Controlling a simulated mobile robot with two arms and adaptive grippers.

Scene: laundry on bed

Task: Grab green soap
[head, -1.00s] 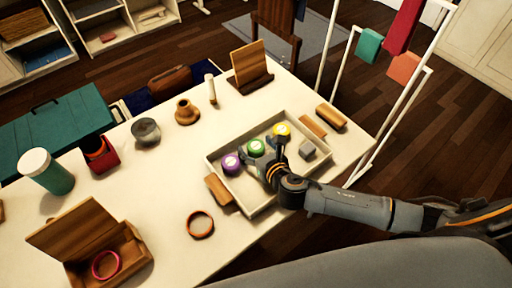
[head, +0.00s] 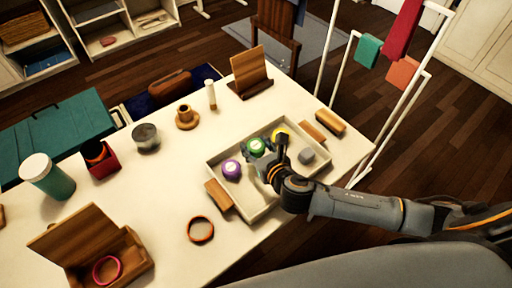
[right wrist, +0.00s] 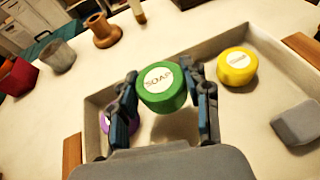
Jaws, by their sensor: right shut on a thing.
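The green soap (right wrist: 161,99) is a round green piece with a pale label reading SOAP. It is between the two fingers of my right gripper (right wrist: 163,92), which is shut on it. In the head view the green soap (head: 257,147) shows just past the fingertips of the right gripper (head: 267,160), over the shallow tray (head: 262,207). A dark shadow lies on the tray floor beneath it in the right wrist view. My left gripper is not in view.
In the tray, a purple soap (head: 231,169) is left of the green one, a yellow soap (head: 280,134) right, and a grey block (head: 307,156) further right. Wooden blocks (head: 218,194) lie beside the tray. A drying rack (head: 375,150) stands off the table's right edge.

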